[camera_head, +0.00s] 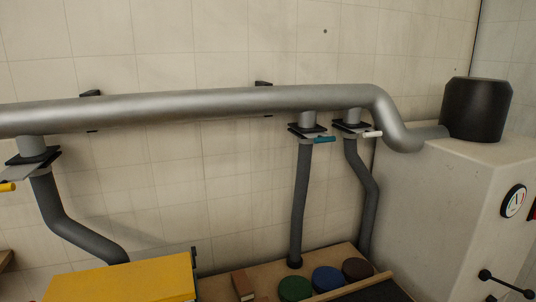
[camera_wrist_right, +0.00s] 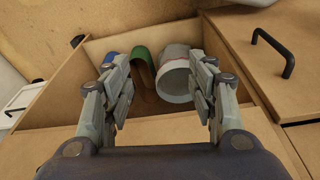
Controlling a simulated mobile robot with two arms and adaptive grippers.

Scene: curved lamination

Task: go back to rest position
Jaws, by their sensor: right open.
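My right gripper (camera_wrist_right: 160,100) shows in the right wrist view with its two fingers apart. It is open, with nothing held between the fingers. It is over an open wooden drawer (camera_wrist_right: 100,45). A white cylinder (camera_wrist_right: 175,75) lies in the drawer beyond the fingertips, partly behind the right finger. A green curved piece (camera_wrist_right: 143,62) and a blue piece (camera_wrist_right: 110,57) lie to its left. I cannot tell whether the fingers touch any of them. Neither gripper shows in the head view.
A grey pipe (camera_head: 220,104) runs along the wall, with hoses and coloured valve handles below. A yellow box (camera_head: 125,280) and several round coloured lids, one green (camera_head: 295,288), are below. A pale machine (camera_head: 445,200) stands right. A cabinet front with a black handle (camera_wrist_right: 285,50) adjoins the drawer.

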